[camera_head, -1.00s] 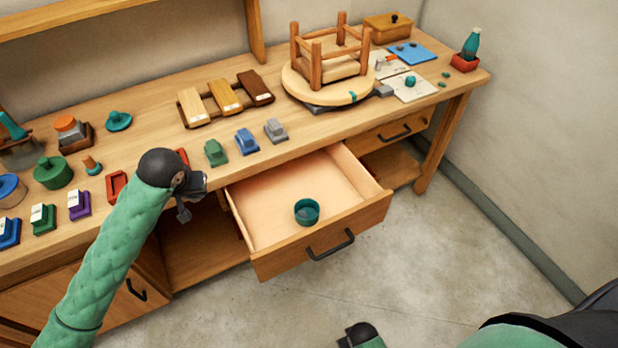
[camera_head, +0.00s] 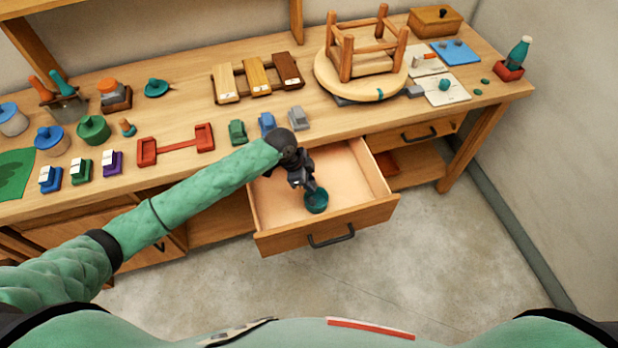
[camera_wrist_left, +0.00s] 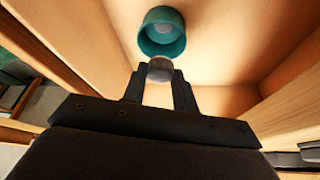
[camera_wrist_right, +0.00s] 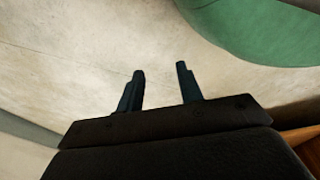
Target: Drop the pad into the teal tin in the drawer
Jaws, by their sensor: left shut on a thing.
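The teal tin (camera_head: 317,203) stands on the floor of the open drawer (camera_head: 282,241), near its front. It also shows in the left wrist view (camera_wrist_left: 162,48), with a small pale grey patch visible inside it. My left gripper (camera_head: 309,186) is down in the drawer, just behind and above the tin. In the left wrist view its fingertips are shut on a small round grey pad (camera_wrist_left: 160,69), which overlaps the tin's near rim in the picture. I cannot tell the exact height between them. My right gripper (camera_wrist_right: 160,72) is open and empty, over bare floor.
On the bench behind the drawer stand green, blue and grey blocks (camera_head: 298,118) and a red rack (camera_head: 176,146). An upturned stool (camera_head: 362,60) rests on a round board farther back. The drawer's side walls flank my left gripper. The rest of its floor looks clear.

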